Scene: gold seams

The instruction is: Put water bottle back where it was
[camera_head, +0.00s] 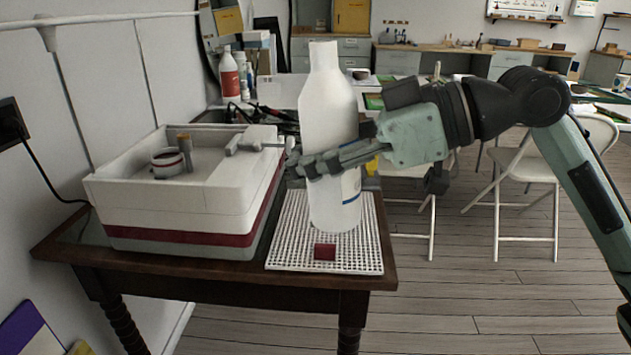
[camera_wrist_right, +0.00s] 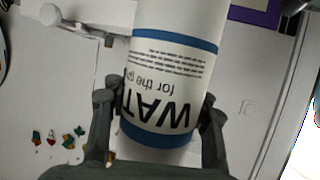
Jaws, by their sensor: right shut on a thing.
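The water bottle (camera_head: 329,105) is tall and white, with a blue band low on its side. It stands nearly upright over the white perforated mat (camera_head: 285,240) on the dark wooden table. I cannot tell whether its base touches the mat. My right gripper (camera_head: 318,162) comes in from the right and is shut on the bottle's middle. In the right wrist view the bottle (camera_wrist_right: 175,90) lies between both fingers (camera_wrist_right: 158,125), with the upside-down "WAT" lettering and blue bands showing. My left gripper is not in view.
A small dark red block (camera_head: 325,251) sits on the mat just in front of the bottle. A white basin-like box (camera_head: 180,210) with a red stripe fills the table's left side. Another bottle with a red label (camera_head: 229,75) stands behind. Folding chairs (camera_head: 530,170) stand to the right.

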